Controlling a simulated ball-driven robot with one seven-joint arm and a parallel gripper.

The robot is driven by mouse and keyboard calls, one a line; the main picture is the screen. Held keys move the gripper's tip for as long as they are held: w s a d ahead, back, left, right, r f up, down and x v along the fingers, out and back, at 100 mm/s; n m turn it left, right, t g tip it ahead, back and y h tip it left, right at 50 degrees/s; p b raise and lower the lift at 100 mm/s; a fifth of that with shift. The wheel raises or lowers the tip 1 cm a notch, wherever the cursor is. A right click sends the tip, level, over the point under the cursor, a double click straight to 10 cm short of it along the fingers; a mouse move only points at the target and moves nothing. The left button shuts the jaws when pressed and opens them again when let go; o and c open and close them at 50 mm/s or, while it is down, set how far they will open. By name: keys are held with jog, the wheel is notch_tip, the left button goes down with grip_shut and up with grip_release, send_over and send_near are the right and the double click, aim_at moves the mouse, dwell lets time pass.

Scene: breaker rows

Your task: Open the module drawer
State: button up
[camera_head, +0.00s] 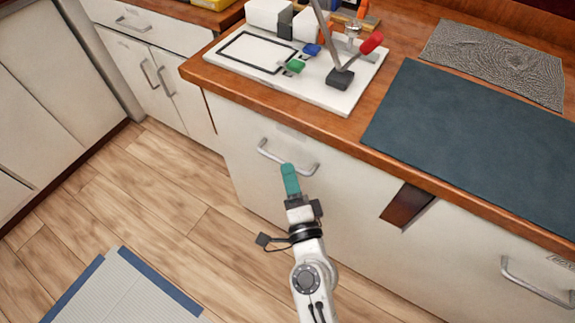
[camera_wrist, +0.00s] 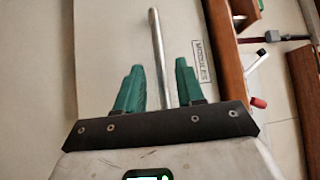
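The module drawer is the pale front (camera_head: 245,140) below the wooden counter; in the wrist view its face (camera_wrist: 105,45) carries a "MODULES" label (camera_wrist: 203,62). The front looks flush and closed. Its grey bar handle (camera_head: 268,154) shows in the wrist view (camera_wrist: 156,35) as a long bar running between my fingers. My gripper (camera_head: 290,170) has teal fingers, parted on either side of the bar in the wrist view (camera_wrist: 158,66). Contact is not visible. The head view shows the fingertips at the handle, hiding part of it.
On the counter stand a white board (camera_head: 335,95) with coloured levers, a dark blue mat (camera_head: 480,140) and a grey textured mat (camera_head: 495,60). Another drawer handle (camera_head: 535,285) is at the right. A dark brown recess or panel (camera_head: 408,205) sits between. Wooden floor (camera_head: 150,200) is open at left.

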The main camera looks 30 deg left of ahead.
jog(key=shift+x, duration=1.25)
jog(key=shift+c, duration=0.2)
grip_shut()
